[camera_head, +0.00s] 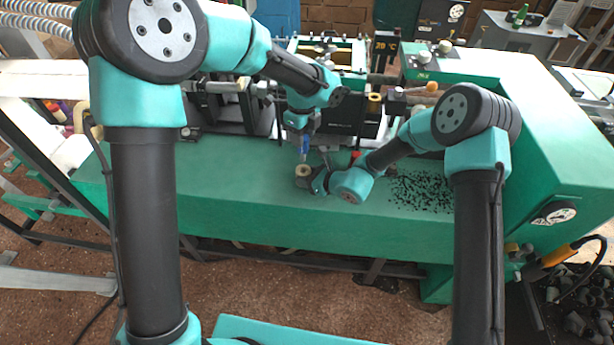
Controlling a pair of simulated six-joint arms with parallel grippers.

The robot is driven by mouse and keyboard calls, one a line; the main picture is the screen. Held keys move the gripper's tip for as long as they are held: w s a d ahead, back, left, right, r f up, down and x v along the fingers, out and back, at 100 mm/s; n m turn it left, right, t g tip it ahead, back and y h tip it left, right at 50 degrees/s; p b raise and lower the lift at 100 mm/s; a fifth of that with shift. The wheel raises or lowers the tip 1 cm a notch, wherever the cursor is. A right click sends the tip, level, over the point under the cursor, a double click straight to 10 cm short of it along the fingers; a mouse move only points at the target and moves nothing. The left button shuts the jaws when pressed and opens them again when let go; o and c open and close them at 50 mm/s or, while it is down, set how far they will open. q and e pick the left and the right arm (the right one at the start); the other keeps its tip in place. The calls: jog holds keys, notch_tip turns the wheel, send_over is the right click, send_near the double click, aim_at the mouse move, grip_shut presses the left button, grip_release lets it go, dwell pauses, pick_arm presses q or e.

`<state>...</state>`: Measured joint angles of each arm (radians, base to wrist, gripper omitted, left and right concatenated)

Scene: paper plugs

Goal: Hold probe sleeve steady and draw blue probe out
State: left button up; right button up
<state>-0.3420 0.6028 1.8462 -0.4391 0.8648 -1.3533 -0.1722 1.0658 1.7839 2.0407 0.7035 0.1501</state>
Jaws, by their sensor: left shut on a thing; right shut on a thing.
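The blue probe (305,145) hangs upright below my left gripper (303,134), which is shut on its upper part. The probe sleeve (303,170), a small tan ring-like piece, is directly under the probe, just above or on the green bench top. My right gripper (312,179) is shut on the sleeve from the right and lower side. The probe's lower end is at the sleeve's mouth; at this size I cannot tell whether it is still inside. The fingers partly hide both pieces.
The green bench (235,203) is clear in front of the grippers. Dark scraps (421,191) are scattered on its right. Machine parts and a temperature display (385,44) stand behind. A tall green housing (540,150) bounds the right side.

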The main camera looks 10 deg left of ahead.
dwell(0.4)
jog(key=o, duration=1.2)
jog(key=v, duration=1.2)
